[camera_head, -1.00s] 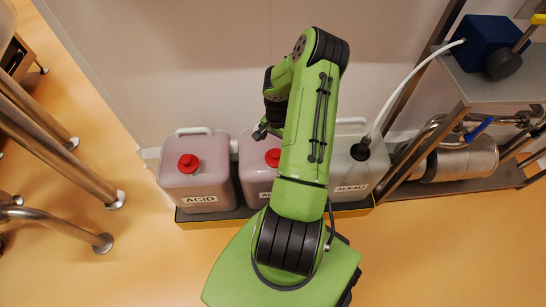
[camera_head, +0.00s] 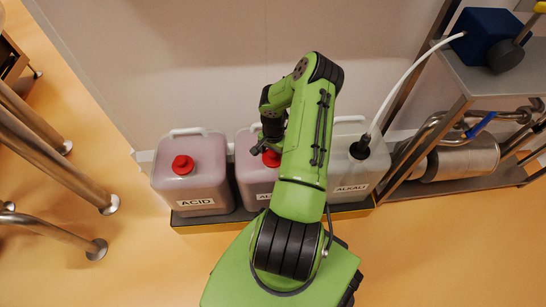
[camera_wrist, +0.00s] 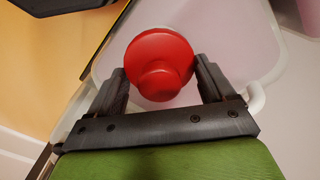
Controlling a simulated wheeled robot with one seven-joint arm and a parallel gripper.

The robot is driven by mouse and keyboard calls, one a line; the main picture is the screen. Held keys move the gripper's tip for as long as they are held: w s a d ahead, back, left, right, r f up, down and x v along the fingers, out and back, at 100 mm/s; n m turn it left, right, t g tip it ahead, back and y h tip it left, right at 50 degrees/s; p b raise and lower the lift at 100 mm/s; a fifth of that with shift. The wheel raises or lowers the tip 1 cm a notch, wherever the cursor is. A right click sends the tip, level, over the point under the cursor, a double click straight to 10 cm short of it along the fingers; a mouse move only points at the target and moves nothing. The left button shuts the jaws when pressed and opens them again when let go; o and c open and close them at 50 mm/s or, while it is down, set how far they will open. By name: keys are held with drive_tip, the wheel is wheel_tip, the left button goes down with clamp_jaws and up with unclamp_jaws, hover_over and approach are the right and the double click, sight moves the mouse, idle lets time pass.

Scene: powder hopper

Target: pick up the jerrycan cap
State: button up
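Three jerrycans stand in a row: the pinkish ACID can (camera_head: 190,185) on the left, a pinkish middle can (camera_head: 247,180) with its label partly hidden, and the pale ALKALI can (camera_head: 352,165) on the right. The ACID can has a red cap (camera_head: 183,165), and the middle can has a red cap (camera_head: 271,158) partly covered by my gripper (camera_head: 263,147). In the wrist view, a red cap (camera_wrist: 160,62) shows between and just beyond the fingertips of my gripper (camera_wrist: 160,78). The fingers are spread, one at each side of the cap; I cannot tell whether they touch it.
The cans stand in a low tray with a yellow front edge (camera_head: 215,222) against the wall. A white hose (camera_head: 405,75) runs from the right can to a blue pump (camera_head: 490,35) on a metal rack. Steel legs (camera_head: 50,150) stand at the left.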

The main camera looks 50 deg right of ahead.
wheel_tip(320, 180, up, 16)
drive_tip(key=p, duration=0.8)
drive_tip(key=shift+r, duration=0.15)
drive_tip(key=shift+c, duration=0.2)
